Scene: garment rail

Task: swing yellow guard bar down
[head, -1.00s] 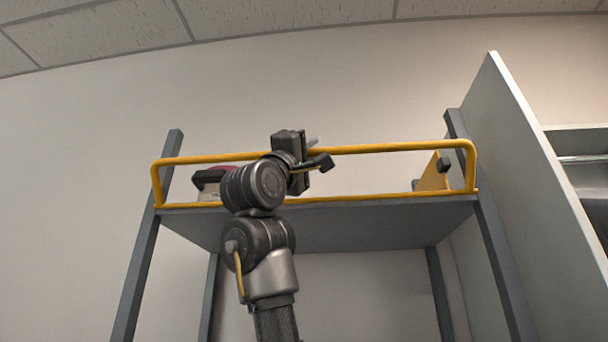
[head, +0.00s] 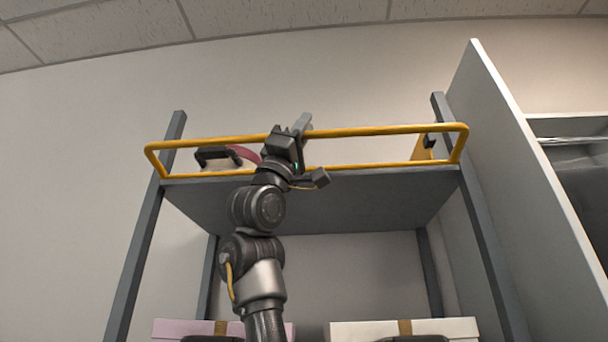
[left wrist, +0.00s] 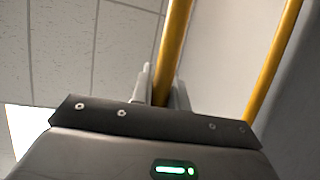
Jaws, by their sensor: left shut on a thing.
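The yellow guard bar (head: 380,131) is a long looped frame along the front edge of the raised grey shelf (head: 350,195). Its top rail leans out from the shelf towards me, with the lower rail at the shelf edge. My left gripper (head: 301,125) is shut on the top rail, left of its middle. In the left wrist view the yellow rail (left wrist: 172,50) passes between the two fingers (left wrist: 162,88). The fingertips are partly hidden in the head view. My right gripper is not in view.
On the shelf behind the bar are a dark-handled item with a reddish part (head: 218,156) and a yellow upright piece (head: 422,150). A tall pale panel (head: 500,150) stands at the right. A pink box (head: 180,329) and a white box (head: 460,328) sit below.

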